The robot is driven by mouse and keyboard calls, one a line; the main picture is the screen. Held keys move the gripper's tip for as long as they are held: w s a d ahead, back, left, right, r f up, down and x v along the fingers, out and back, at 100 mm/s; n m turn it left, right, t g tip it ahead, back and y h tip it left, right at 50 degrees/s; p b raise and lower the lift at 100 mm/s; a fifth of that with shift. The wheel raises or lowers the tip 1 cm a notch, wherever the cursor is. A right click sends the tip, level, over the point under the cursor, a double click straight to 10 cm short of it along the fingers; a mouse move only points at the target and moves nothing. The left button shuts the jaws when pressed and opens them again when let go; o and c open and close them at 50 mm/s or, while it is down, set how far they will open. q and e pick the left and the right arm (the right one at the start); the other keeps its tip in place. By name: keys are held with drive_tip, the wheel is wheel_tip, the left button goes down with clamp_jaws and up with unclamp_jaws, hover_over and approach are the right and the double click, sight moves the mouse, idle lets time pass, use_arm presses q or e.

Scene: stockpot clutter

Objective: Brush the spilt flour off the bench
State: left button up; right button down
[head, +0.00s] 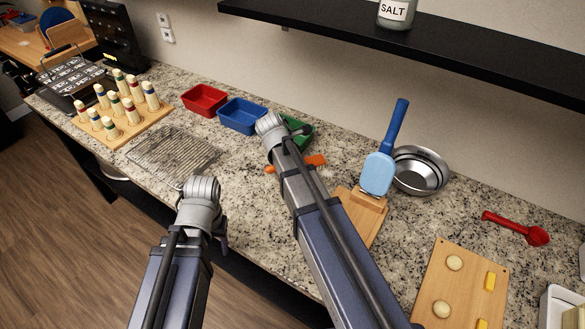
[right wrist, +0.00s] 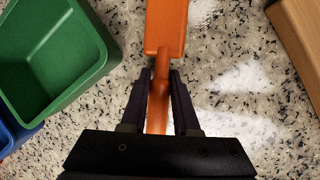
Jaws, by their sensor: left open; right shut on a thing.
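An orange brush (right wrist: 166,25) is in my right gripper (right wrist: 161,80), whose fingers are shut on its handle. In the head view the brush (head: 316,161) shows on both sides of my right forearm, which hides its middle. Whitish patches that look like spilt flour (right wrist: 245,85) lie on the speckled bench (right wrist: 215,50) to the right of the brush in the right wrist view. I cannot tell whether the brush touches the bench. My left gripper (head: 223,243) is open and empty near the bench's front edge, mostly hidden by its wrist.
A green bin (right wrist: 60,55) is close left of the brush. Blue (head: 242,115) and red (head: 205,98) bins stand along the wall. A wooden block holds a blue scraper (head: 380,172) beside a metal bowl (head: 421,170). A wire rack (head: 172,150) lies left; a dough board (head: 460,285) lies right.

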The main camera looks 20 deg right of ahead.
drive_tip(key=shift+w+d, duration=0.65)
drive_tip(key=shift+d, duration=0.1)
drive_tip(key=shift+r, duration=0.15)
wheel_tip(320, 180, up, 6)
drive_tip(key=p, duration=0.6)
wheel_tip(320, 180, up, 3)
drive_tip(key=p, duration=0.3)
idle(0.3)
